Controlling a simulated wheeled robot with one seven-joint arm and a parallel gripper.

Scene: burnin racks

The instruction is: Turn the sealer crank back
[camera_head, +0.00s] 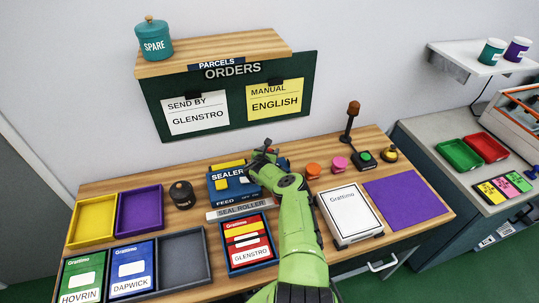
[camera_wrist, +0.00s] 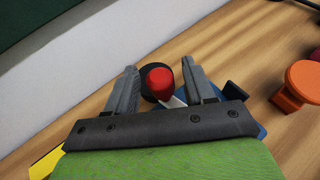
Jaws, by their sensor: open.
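The blue sealer (camera_head: 228,189) stands on the wooden table, lettered SEALER and FEED, with its right side hidden behind my arm. My gripper (camera_head: 266,156) is at the sealer's right rear. In the wrist view my gripper (camera_wrist: 167,88) is open, with its two grey fingers on either side of a red knob (camera_wrist: 160,77), which looks like the crank's handle. A dark round part and a pale metal arm show by the knob. I cannot tell whether the fingers touch it. Part of the blue sealer body (camera_wrist: 256,129) shows behind the gripper.
A seal roller strip (camera_head: 240,209) and a red Glenstro packet (camera_head: 247,240) lie in front of the sealer. A dark round pot (camera_head: 182,194) stands left. An orange knob (camera_head: 313,170) stands close on the right, also in the wrist view (camera_wrist: 305,80). The wall board (camera_head: 230,100) rises behind.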

